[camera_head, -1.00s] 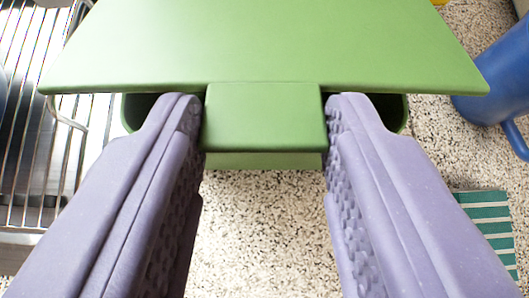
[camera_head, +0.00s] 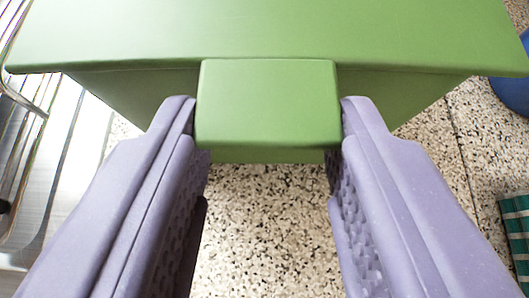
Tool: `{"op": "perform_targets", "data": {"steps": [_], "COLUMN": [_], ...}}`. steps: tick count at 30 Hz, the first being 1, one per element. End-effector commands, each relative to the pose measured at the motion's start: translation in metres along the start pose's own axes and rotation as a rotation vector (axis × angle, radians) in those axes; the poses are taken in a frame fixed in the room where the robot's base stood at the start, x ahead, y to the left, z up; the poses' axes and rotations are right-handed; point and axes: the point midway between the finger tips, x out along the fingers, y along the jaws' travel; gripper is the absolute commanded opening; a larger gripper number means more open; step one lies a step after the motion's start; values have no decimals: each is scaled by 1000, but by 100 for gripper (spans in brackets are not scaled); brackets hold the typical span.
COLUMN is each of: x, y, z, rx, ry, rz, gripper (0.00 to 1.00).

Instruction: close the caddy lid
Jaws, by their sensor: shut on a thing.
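The green caddy lid (camera_head: 270,32) fills the top of the view, its front edge running across the picture. A green tab (camera_head: 268,103) sticks out from the middle of that edge. My gripper (camera_head: 268,118) has its two purple fingers on either side of the tab and is shut on it. The green caddy body (camera_head: 135,92) shows below the lid's edge, on both sides of the tab. No dark opening shows between lid and body from here. The lid's far side and the caddy's inside are out of sight.
A metal wire rack (camera_head: 22,100) stands at the left beside the caddy. A blue object (camera_head: 512,92) is at the right edge, and a green striped cloth (camera_head: 517,230) lies below it. The speckled counter (camera_head: 265,225) in front of the caddy is bare.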

Motion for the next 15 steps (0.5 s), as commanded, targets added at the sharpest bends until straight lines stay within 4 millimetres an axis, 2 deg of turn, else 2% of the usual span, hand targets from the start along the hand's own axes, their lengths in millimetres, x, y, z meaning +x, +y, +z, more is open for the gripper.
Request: {"op": "perform_targets", "data": {"steps": [1, 5, 6, 9, 15], "x": [0, 0, 0, 0, 0], "y": [0, 0, 0, 0, 0], "z": [7, 7, 7, 6, 3], "rx": [5, 5, 5, 4, 2], "ry": [-15, -16, -17, -14, -9], "rz": [-3, -2, -2, -2, -1], "gripper": [0, 0, 46, 68, 68]}}
